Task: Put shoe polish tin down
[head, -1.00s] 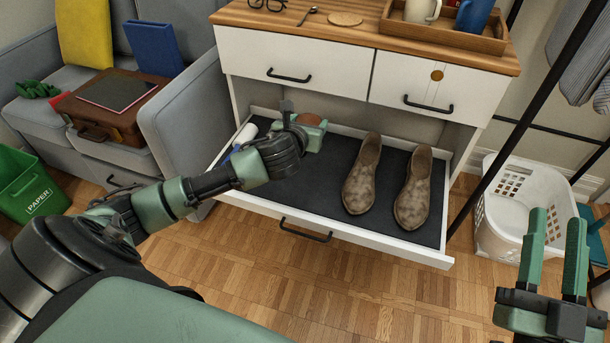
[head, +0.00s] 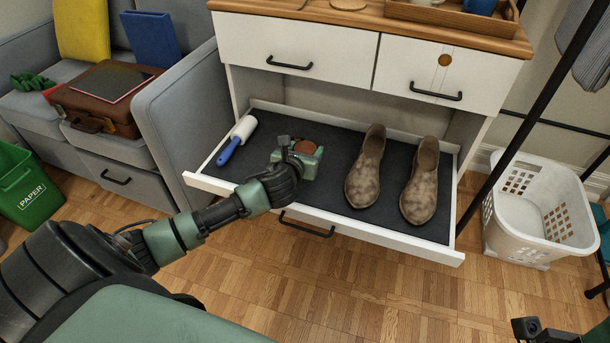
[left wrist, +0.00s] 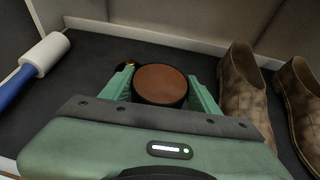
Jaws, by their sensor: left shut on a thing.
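The shoe polish tin (head: 304,147), round with a brown top and dark side, is between the fingers of my left gripper (head: 302,155). In the left wrist view the tin (left wrist: 161,84) sits upright between the two green fingers, and the gripper (left wrist: 162,92) is shut on it. It is inside the open drawer (head: 360,240), over the dark lining, left of the brown shoes. I cannot tell whether its base touches the lining. My right gripper's fingers are out of view.
A pair of mottled brown shoes (head: 420,180) stands in the drawer's right part. A lint roller with blue handle (head: 229,151) lies at its left end. A small dark and yellow thing (left wrist: 126,65) shows behind one finger. Bare lining lies in front of the tin.

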